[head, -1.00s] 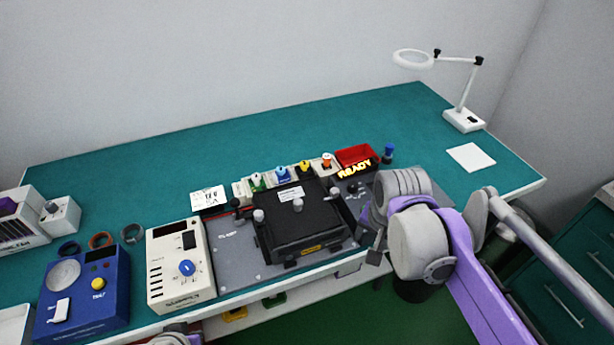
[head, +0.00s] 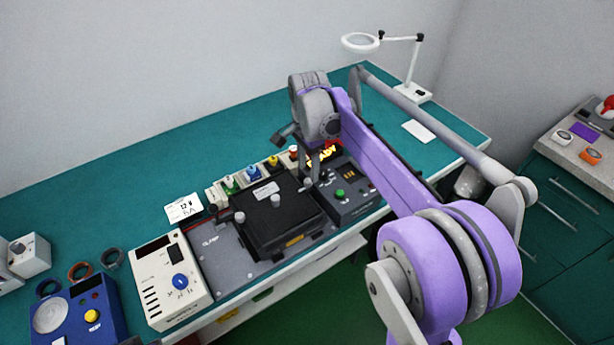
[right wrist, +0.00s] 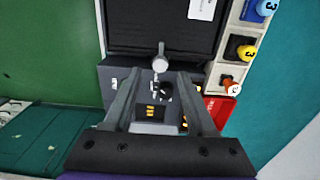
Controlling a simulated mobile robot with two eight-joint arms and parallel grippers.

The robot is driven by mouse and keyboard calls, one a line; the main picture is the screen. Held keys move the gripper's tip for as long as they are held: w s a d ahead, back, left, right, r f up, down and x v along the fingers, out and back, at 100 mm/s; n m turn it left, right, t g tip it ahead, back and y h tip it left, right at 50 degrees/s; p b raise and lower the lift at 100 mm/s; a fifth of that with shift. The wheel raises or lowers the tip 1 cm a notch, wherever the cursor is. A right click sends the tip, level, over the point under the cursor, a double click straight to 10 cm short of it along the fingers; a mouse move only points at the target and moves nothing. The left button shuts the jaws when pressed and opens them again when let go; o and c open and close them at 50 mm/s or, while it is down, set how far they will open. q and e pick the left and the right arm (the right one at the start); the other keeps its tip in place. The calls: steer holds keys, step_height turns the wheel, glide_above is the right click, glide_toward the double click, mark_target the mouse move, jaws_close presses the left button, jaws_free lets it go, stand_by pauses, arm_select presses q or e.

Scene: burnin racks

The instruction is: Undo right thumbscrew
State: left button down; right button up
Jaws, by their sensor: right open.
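The black fixture box (head: 262,237) sits on a grey plate on the bench, with light grey knobs on it. The right thumbscrew (head: 308,183) is a small grey knob at the box's right side, partly hidden by my gripper. In the right wrist view the thumbscrew (right wrist: 160,62) shows at the box's near edge, between the fingertips or just beyond them. My right gripper (head: 313,170) is open and points down over that side; in the right wrist view its fingers (right wrist: 162,73) are apart with nothing held. Whether they touch the knob cannot be told.
A dark control unit (head: 351,203) with a green button stands right of the box. A cream meter (head: 168,290) and a blue tester (head: 97,300) stand to the left. Numbered knobs (head: 252,172) line the back, and a red tray (right wrist: 219,109) lies beyond.

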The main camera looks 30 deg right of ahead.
mark_target(308, 180)
steer(key=shift+f, duration=1.95)
jaws_close()
